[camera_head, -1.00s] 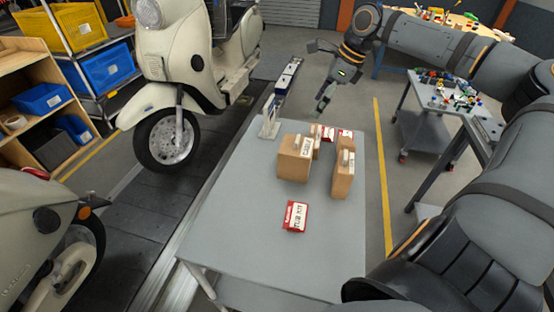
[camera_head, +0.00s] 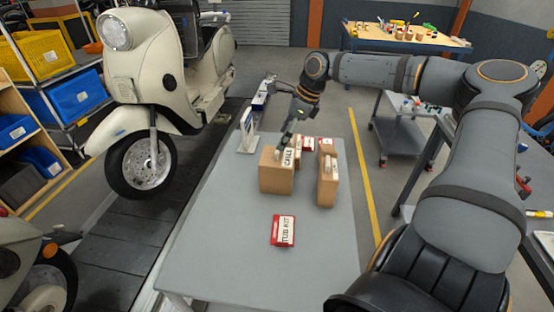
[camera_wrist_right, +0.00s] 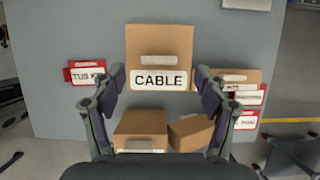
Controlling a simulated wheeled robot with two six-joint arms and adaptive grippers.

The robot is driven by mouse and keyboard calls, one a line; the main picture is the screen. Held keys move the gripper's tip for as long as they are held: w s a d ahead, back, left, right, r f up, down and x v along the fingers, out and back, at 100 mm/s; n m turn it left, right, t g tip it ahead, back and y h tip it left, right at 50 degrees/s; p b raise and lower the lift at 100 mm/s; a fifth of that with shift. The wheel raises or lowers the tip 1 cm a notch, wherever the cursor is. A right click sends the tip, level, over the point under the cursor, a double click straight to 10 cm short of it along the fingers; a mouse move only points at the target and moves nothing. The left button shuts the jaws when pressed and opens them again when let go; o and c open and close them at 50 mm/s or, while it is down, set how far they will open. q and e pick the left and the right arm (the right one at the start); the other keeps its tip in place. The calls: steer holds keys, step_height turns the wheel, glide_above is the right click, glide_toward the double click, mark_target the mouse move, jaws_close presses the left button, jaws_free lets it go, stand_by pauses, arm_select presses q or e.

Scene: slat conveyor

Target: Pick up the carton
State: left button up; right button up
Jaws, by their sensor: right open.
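A brown carton labelled CABLE (camera_head: 274,178) stands at the left of a group of cartons on a grey table; it also shows upper middle in the right wrist view (camera_wrist_right: 160,43). My right gripper (camera_head: 284,146) is just above its top in the head view, pointing down. In the wrist view my open fingers (camera_wrist_right: 160,82) lie left and right of the carton's label end, with nothing held. I cannot tell whether they touch it. Other brown cartons stand close by: a taller one (camera_head: 327,182) at right, one behind it (camera_head: 326,146). My left gripper is out of view.
A red and white TUB KIT box (camera_head: 283,231) lies nearer on the grey table (camera_head: 225,240), with more red boxes (camera_head: 308,143) behind the cartons. A white stand (camera_head: 247,133) is at the far left corner. A cream scooter (camera_head: 150,110) is on the left. The table's front is clear.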

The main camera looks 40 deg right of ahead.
mark_target(281, 156)
steer(key=x, duration=0.4)
steer(key=shift+s+d+f, duration=0.15)
steer(key=shift+s, duration=0.2)
steer(key=shift+w+f, duration=0.25)
steer(key=shift+f, duration=0.1)
jaws_close()
